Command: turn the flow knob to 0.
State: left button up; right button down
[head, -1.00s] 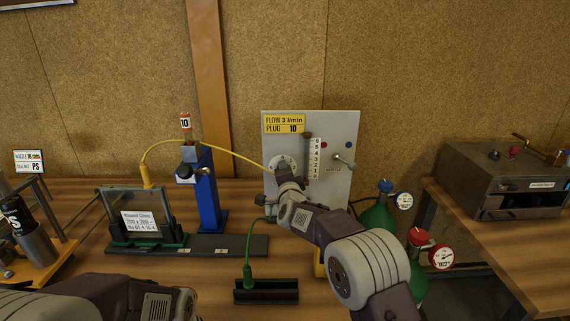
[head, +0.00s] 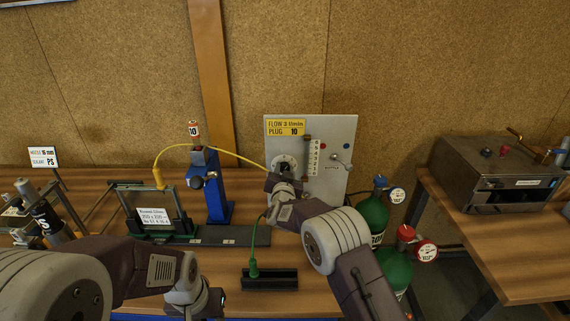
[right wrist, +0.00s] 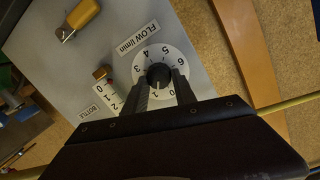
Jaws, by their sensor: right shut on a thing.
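The flow knob (right wrist: 159,76) is a black round knob on a white dial numbered 0 to 6, labelled FLOW l/min. Its white mark points down toward the 1, near the 0. The dial (head: 284,163) shows on the grey panel (head: 341,181) in the head view. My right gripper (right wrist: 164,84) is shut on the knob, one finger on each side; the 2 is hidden. A yellow sign (head: 285,127) reads FLOW 3 l/min, PLUG 10. My left gripper (head: 206,302) is low at the front left, apart from the panel; its jaws are unclear.
A yellow hose (head: 205,148) runs from the glass unit (head: 151,213) toward the panel. A blue stand (head: 217,190) is left of it. A black block (head: 270,279) with a green plug (head: 253,268) lies in front. Green cylinders (head: 374,212) stand at right.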

jog(key=n+p, duration=0.2)
jog(key=n, duration=0.1)
jog(key=shift+a+h, duration=0.15)
jog(key=shift+h, duration=0.15)
jog(key=shift+a+f+n+h+p, duration=0.1)
jog(key=shift+n+h+p, duration=0.35)
jog(key=shift+n, duration=1.15)
jog(key=c, duration=1)
grip_release()
jog(key=shift+s, duration=0.1)
